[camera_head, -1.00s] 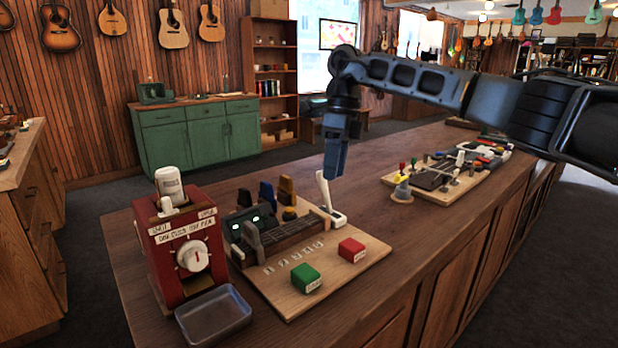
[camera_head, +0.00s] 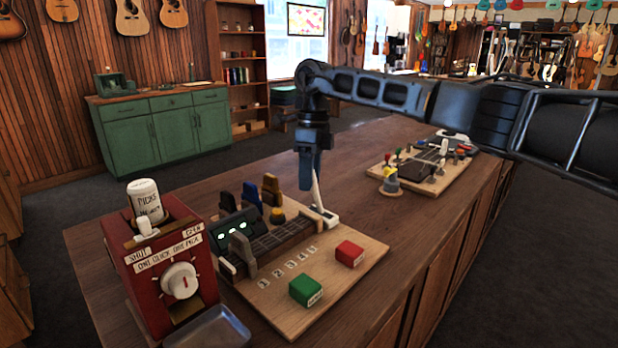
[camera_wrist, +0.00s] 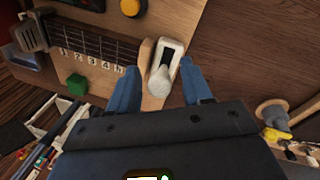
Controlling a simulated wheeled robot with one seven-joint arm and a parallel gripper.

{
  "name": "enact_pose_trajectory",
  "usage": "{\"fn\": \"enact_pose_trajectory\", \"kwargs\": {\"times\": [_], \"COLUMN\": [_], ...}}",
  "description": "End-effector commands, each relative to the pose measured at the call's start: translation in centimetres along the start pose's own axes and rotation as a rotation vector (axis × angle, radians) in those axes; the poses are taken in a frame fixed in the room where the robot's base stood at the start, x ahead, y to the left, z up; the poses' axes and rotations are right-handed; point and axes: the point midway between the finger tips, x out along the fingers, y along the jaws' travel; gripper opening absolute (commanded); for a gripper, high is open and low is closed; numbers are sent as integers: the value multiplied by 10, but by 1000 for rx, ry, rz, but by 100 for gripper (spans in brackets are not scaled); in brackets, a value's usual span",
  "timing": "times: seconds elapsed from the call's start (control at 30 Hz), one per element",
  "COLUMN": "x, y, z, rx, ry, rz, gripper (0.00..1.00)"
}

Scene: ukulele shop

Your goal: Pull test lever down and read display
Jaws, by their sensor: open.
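The white test lever (camera_head: 318,196) stands upright, slightly tilted, on a white base at the far end of the wooden test board. My gripper (camera_head: 307,182) points down over it and partly hides its top. In the wrist view the lever (camera_wrist: 161,80) lies between the two blue fingers of my gripper (camera_wrist: 160,84). The fingers are apart, with space on both sides of the lever, and not closed on it. A dark display (camera_head: 236,229) with small green lit marks stands at the board's left; its reading is too small to make out.
The board (camera_head: 345,270) also carries a fretted neck, a green block (camera_head: 306,289) and a red block (camera_head: 349,253). A red pick dispenser (camera_head: 157,262) and grey tray (camera_head: 210,330) stand at left. Another board (camera_head: 415,172) lies farther right, with bare counter between.

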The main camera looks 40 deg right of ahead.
Motion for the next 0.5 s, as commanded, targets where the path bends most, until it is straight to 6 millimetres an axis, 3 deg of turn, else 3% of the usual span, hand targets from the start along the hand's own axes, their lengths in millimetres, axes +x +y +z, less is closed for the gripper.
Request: {"fn": "enact_pose_trajectory", "kwargs": {"times": [0.17, 0.43, 0.5], "x": [12, 13, 13], "y": [0, 0, 0], "z": [0, 0, 0], "rx": [0, 0, 0], "ry": [0, 0, 0], "rz": [1, 0, 0], "gripper": [49, 49, 43]}}
